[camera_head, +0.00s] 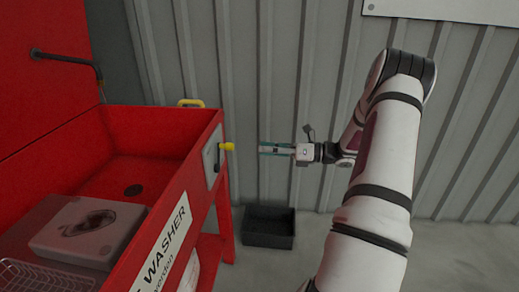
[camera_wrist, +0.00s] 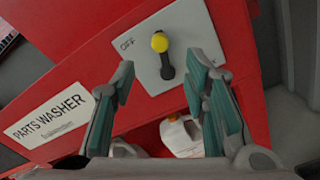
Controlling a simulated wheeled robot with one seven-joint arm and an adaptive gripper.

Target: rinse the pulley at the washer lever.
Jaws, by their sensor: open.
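The washer lever (camera_head: 227,146) has a yellow knob and sits on a grey plate on the end of the red parts washer (camera_head: 160,120). In the wrist view the black lever (camera_wrist: 167,66) and its yellow knob stand near the word OFF. My gripper (camera_head: 261,149) is open and empty, pointing left at the lever with a small gap to the knob. In the wrist view my teal fingers (camera_wrist: 160,75) frame the lever from both sides. I cannot make out the pulley for sure; a dark rounded shape (camera_head: 92,222) shows on a grey block in the basin.
A bent black spout (camera_head: 65,57) reaches over the basin, which has a dark drain (camera_head: 133,190). A wire basket (camera_head: 40,275) is at the lower left. A black bin (camera_head: 268,227) stands on the floor by the corrugated wall. A white jug (camera_wrist: 182,135) sits under the washer.

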